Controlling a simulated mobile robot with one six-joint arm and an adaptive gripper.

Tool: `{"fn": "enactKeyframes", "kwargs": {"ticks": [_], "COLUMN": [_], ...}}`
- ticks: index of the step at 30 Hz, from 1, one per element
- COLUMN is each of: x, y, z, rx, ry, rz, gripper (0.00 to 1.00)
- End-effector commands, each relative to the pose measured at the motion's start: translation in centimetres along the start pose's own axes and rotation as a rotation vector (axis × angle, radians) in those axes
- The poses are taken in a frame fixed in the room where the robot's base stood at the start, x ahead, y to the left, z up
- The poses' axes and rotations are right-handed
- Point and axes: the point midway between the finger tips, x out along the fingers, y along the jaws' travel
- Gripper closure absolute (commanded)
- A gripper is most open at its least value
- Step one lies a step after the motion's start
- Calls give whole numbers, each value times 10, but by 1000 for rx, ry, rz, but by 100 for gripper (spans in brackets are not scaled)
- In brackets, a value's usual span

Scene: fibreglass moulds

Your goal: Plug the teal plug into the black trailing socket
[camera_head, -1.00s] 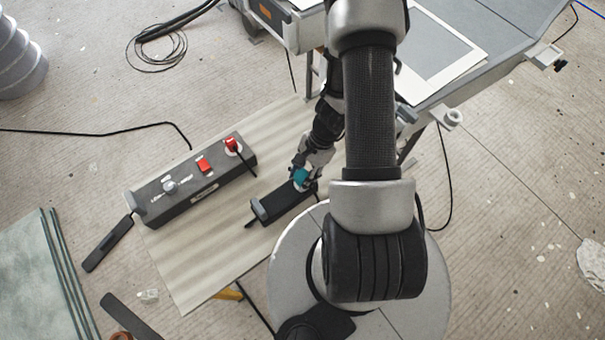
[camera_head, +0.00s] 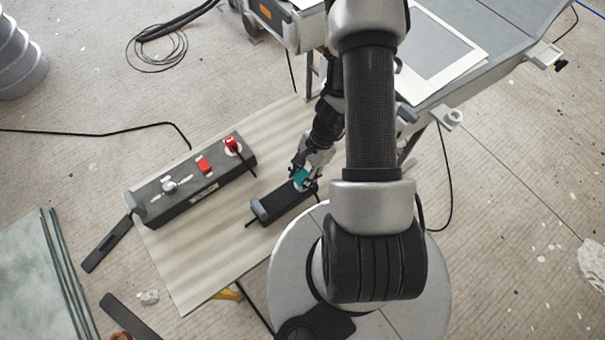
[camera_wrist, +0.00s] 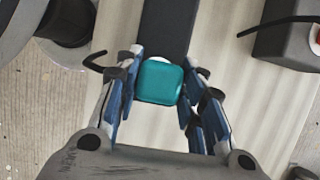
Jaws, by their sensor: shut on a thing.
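The teal plug (camera_head: 300,176) is held between the fingers of my gripper (camera_head: 304,180). In the wrist view my gripper (camera_wrist: 160,88) is shut on the teal plug (camera_wrist: 159,82), with blue finger pads on both sides. The black trailing socket (camera_head: 282,203) lies on the board, and the plug is over its far right end. In the wrist view the black socket (camera_wrist: 168,28) runs away from the plug toward the top. A white round face shows partly around the plug. Whether the pins sit inside it is hidden.
A long dark box (camera_head: 190,188) with a red switch and a red plug (camera_head: 232,146) lies left of the socket on the pale board (camera_head: 190,265). A workbench (camera_head: 455,95) stands at the upper right. Black cables cross the floor.

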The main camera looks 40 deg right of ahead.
Motion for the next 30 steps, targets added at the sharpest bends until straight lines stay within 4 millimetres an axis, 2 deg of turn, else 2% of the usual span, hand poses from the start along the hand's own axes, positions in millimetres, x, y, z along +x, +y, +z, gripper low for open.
{"fn": "enactKeyframes", "kwargs": {"ticks": [15,30], "x": [0,9], "y": [0,0], "z": [0,-4], "rx": [0,0], "ry": [0,0], "rz": [0,0], "gripper": [85,85]}}
